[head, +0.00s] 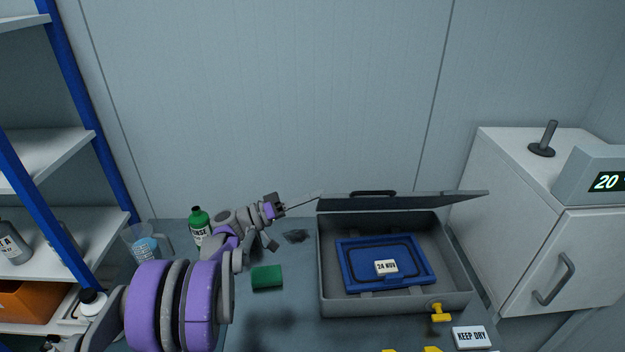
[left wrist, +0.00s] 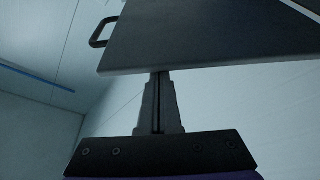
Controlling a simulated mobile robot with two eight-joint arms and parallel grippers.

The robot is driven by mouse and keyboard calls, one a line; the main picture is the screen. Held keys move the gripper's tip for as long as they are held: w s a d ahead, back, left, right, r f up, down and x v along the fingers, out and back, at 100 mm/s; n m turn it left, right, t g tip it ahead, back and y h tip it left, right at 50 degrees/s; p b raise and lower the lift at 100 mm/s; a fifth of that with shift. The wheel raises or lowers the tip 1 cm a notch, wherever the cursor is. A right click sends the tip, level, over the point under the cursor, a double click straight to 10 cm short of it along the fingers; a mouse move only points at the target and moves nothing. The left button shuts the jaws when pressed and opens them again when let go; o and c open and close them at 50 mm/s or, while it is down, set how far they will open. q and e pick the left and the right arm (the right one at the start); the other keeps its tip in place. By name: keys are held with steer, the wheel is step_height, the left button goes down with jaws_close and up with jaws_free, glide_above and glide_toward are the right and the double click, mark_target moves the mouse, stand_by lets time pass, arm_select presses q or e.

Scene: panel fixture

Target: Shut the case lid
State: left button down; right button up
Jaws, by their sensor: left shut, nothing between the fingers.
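The grey case (head: 395,308) stands open on the bench. Its lid (head: 400,202) is raised at the back edge and shows as a narrow slanted panel with a dark handle (head: 373,193) on top. My left gripper (head: 284,208) is shut and empty, just left of the lid's left end. In the left wrist view, the closed fingers (left wrist: 159,90) point at the lid's dark underside or edge (left wrist: 200,40); whether they touch it I cannot tell. My right gripper is not in view.
A white cabinet (head: 540,240) stands right, shelves (head: 45,160) left.

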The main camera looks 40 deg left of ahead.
arm_select(q)
steer(key=s+d+f+m+g+h+b, duration=0.1)
steer(key=s+d+f+m+b, duration=0.3)
steer(key=f, duration=0.7)
steer(key=shift+s+d+f+m+h+b, duration=0.3)
steer(key=shift+s+m+h+b, duration=0.5)
steer(key=shift+s+m+b, duration=0.55)
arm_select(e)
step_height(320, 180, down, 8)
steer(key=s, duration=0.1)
arm_select(q)
steer(key=shift+w, duration=0.25)
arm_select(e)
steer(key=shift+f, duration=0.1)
